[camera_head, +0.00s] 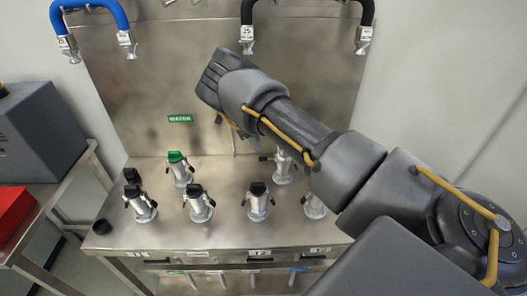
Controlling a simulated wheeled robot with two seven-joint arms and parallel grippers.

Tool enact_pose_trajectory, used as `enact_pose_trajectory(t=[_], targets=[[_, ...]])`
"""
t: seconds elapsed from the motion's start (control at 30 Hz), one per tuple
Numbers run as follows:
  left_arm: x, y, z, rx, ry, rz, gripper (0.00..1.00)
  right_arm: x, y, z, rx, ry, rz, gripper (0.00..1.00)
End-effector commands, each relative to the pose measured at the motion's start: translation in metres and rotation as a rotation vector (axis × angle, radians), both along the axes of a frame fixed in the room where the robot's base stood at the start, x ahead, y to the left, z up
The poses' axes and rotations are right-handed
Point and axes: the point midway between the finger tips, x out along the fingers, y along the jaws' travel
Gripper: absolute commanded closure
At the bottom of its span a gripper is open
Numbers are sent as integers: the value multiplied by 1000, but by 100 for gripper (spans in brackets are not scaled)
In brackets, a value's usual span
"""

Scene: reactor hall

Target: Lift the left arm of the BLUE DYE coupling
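Several metal couplings stand on the steel bench. One has a green cap (177,157). Black-capped ones stand at the front left (140,204), front middle (199,205) and front right (257,204). Two more, at the back right (283,167) and far right (314,206), are partly covered by my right arm. I cannot read a BLUE DYE label on any of them. My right gripper (230,125) is mostly hidden behind its own wrist, in front of the back panel and above the couplings; its opening cannot be made out. My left gripper is not in view.
Blue hose ends (98,12) hang at the upper left and black hose ends (306,5) at the upper right. A green sign (180,119) is on the steel back panel. A side table (72,180) at left carries a grey box (38,130) and a red box (14,209).

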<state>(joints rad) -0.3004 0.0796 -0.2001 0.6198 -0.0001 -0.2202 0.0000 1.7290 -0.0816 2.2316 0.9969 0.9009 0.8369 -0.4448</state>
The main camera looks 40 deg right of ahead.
Motion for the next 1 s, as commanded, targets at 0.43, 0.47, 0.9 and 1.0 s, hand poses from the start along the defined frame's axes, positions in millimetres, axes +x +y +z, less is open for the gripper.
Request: enact_pose_trajectory(t=[0.43, 0.47, 0.9, 1.0], targets=[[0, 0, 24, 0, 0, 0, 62, -15, -20, -58, -2, 1, -1, 60], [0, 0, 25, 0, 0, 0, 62, -16, -21, -59, -1, 0, -1, 60], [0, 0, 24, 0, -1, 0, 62, -16, -21, -62, -1, 0, 0, 76], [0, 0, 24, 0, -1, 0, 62, -16, -21, -62, -1, 0, 0, 89]])
